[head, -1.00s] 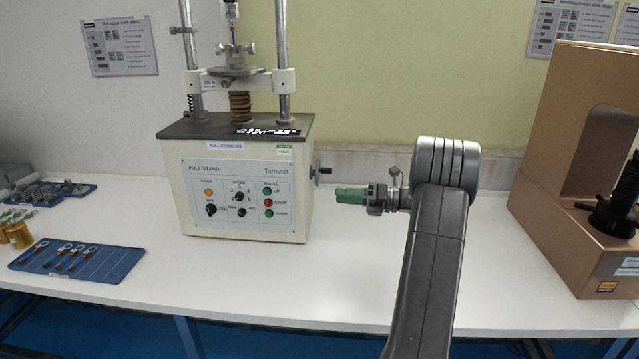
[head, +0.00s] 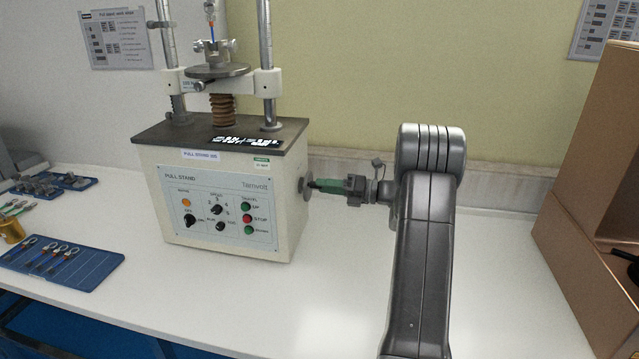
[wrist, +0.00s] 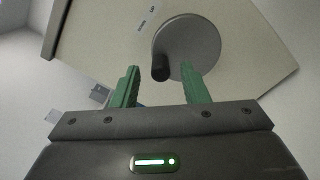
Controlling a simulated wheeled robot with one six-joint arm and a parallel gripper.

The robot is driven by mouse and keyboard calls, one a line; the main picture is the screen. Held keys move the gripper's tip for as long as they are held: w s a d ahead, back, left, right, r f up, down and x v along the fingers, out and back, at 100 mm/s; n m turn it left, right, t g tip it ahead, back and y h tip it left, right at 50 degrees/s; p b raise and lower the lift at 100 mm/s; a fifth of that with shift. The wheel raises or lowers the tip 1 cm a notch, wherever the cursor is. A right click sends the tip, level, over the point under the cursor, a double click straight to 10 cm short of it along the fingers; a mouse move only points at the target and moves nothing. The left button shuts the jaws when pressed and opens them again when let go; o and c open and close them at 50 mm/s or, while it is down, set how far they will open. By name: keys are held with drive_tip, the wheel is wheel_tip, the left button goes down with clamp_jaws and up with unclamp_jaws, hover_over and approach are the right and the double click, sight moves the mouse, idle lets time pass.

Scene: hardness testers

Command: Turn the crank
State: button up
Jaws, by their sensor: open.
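The crank (wrist: 193,47) is a grey disc with a dark handle knob (wrist: 160,68) on the right side of the pull stand (head: 222,200). In the head view the crank disc (head: 304,188) shows edge-on, with its knob hidden behind my fingers. My gripper (head: 318,186) reaches in from the right, its green fingertips beside the crank. In the wrist view my gripper (wrist: 162,78) is open, and the knob lies between the two green fingers, nearer the left one. I cannot tell whether a finger touches it.
A blue tray (head: 92,266) with small fittings lies at the left of the white table (head: 215,285). The table in front of the pull stand is clear.

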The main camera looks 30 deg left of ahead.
sight(313, 187)
drive_tip(key=shift+x, duration=1.2)
clamp_jaws()
drive_tip(key=shift+w+m, duration=0.1)
drive_tip(key=shift+m, duration=0.3)
